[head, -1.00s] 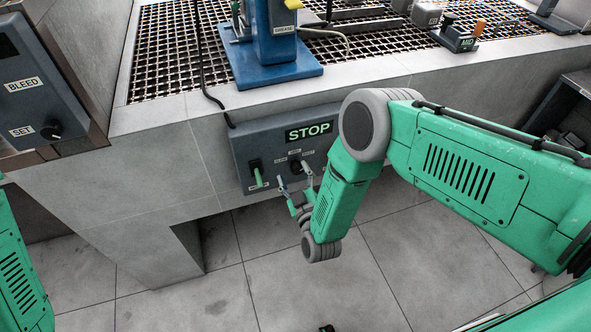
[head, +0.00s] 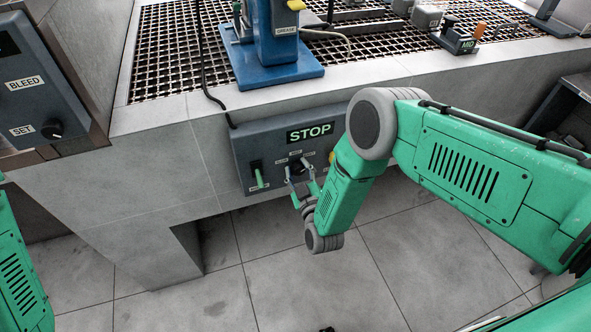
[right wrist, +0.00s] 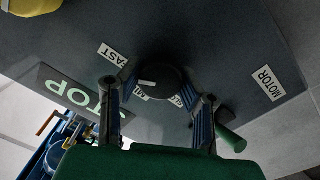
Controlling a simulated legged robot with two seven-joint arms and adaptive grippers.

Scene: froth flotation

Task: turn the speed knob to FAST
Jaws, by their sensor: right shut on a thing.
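The speed knob (head: 295,167) is a black dial on the grey control panel (head: 243,149), below the lit STOP sign (head: 310,132). In the right wrist view the knob (right wrist: 165,78) shows a white mark on its left side. The FAST label (right wrist: 112,55) is to its upper left; the partly covered MID and SLOW labels are below it. My right gripper (head: 299,179) has a finger on each side of the knob and is shut on it. Only part of my left arm shows at the left edge; its gripper is out of view.
A green-handled MOTOR switch (head: 256,175) is left of the knob. A yellow button (head: 332,157) is on the right, partly behind my arm. A blue machine stand (head: 275,70) is on the grating above. Open floor lies below the panel.

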